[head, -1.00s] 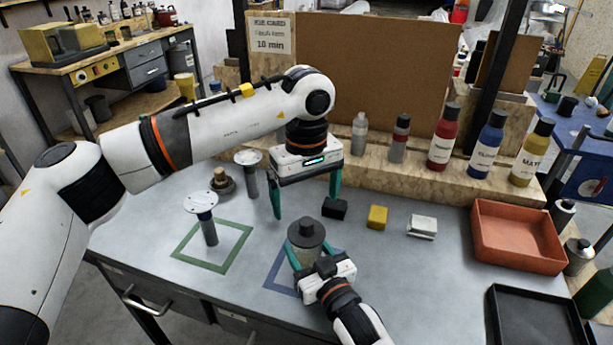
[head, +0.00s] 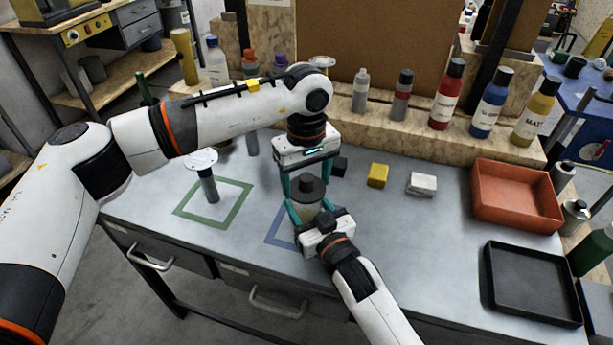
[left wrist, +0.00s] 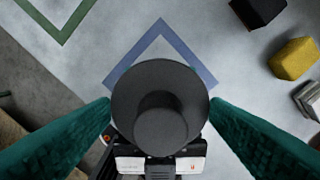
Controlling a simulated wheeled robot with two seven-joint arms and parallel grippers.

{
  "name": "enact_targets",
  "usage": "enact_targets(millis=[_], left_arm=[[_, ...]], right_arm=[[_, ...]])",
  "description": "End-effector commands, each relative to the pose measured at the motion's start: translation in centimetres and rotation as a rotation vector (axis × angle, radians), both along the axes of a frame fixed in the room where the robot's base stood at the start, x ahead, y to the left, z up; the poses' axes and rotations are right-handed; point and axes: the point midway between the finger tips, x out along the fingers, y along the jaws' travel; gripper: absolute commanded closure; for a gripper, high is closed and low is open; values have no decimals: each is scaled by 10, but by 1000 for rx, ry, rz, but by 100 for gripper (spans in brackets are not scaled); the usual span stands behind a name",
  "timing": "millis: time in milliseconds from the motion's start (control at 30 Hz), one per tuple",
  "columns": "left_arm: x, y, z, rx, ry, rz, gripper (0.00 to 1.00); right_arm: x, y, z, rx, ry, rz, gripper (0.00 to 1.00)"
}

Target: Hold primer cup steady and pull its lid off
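The primer cup (head: 306,212) is a grey cup with a dark round knobbed lid (head: 307,189). It stands upright at the blue square outline (head: 275,227) on the bench. My right gripper (head: 308,212) is shut around the cup's body from the front. My left gripper (head: 306,184) points down over the cup, its green fingers on either side of the lid. In the left wrist view the lid (left wrist: 160,100) lies between the two fingertips, with the fingers spread about lid-wide; any contact is hard to tell. The lid sits on the cup and hides its inside.
A white-topped stand (head: 207,182) is in the green square outline (head: 240,205). A yellow block (head: 377,175), a whitish block (head: 421,184) and a black block (head: 340,166) lie behind. An orange tray (head: 515,217) and a black tray (head: 533,303) are at right. Bottles line the wooden shelf.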

Motion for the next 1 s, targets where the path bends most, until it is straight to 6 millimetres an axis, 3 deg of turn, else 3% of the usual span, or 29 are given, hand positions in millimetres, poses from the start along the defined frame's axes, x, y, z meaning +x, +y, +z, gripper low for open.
enact_targets(millis=[33, 133, 167, 1000], left_arm=[[0, 0, 0, 0, 0, 0, 42], [0, 0, 0, 0, 0, 0, 58], [0, 0, 0, 0, 0, 0, 59], [0, 0, 3, 0, -1, 0, 60]], right_arm=[[0, 0, -1, -1, 2, 0, 83], [0, 0, -1, -1, 2, 0, 83], [0, 0, -1, -1, 2, 0, 83], [0, 0, -1, -1, 2, 0, 83]])
